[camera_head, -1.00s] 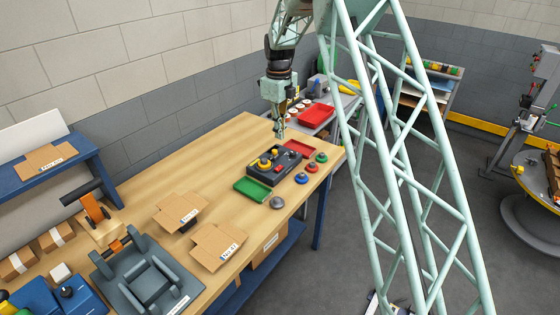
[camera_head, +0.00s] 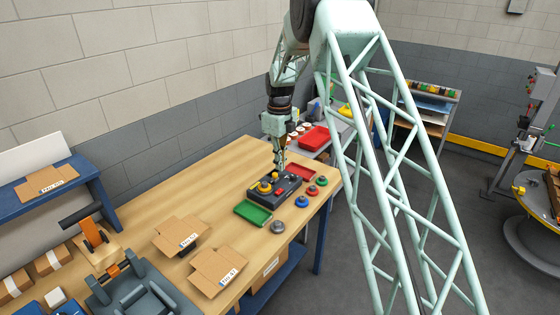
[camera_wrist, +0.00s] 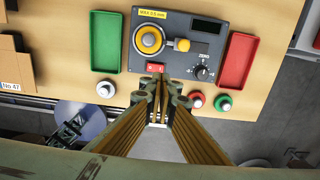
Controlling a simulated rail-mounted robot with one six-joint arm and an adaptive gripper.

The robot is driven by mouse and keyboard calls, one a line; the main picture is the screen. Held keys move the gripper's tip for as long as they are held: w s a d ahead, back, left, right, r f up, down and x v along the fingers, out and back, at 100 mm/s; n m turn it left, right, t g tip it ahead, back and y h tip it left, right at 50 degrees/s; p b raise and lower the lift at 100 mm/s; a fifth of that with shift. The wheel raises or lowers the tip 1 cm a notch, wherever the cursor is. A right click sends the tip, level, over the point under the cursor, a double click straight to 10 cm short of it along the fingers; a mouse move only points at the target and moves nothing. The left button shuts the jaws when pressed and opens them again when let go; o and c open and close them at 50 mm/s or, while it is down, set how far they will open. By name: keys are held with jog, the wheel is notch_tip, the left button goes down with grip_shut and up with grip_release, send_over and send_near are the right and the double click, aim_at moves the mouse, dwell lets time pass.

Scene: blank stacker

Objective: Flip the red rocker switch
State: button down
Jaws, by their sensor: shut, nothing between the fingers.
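The red rocker switch (camera_wrist: 155,68) sits on the near edge of a dark grey control box (camera_wrist: 168,65), below a yellow round knob (camera_wrist: 150,40). It also shows as a small red patch in the head view (camera_head: 279,192). My gripper (camera_wrist: 158,80) is shut and empty, its fingertips pointing at the box close beside the switch in the wrist view. In the head view my gripper (camera_head: 280,168) is over the back part of the box (camera_head: 290,187). I cannot tell whether the fingertips touch it. The switch's tilt is too small to read.
The box also carries a yellow button (camera_wrist: 182,45), a display (camera_wrist: 207,26) and a dial marked ZERO (camera_wrist: 203,72). A green tray (camera_wrist: 105,42) and a red tray (camera_wrist: 237,60) flank it.

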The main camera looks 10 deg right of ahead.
aim_at(281, 189)
jog(key=shift+f+p, duration=0.3)
jog(key=shift+f, duration=4.85)
jog(key=shift+w+d+f, duration=0.1)
jog(key=shift+d, duration=0.2)
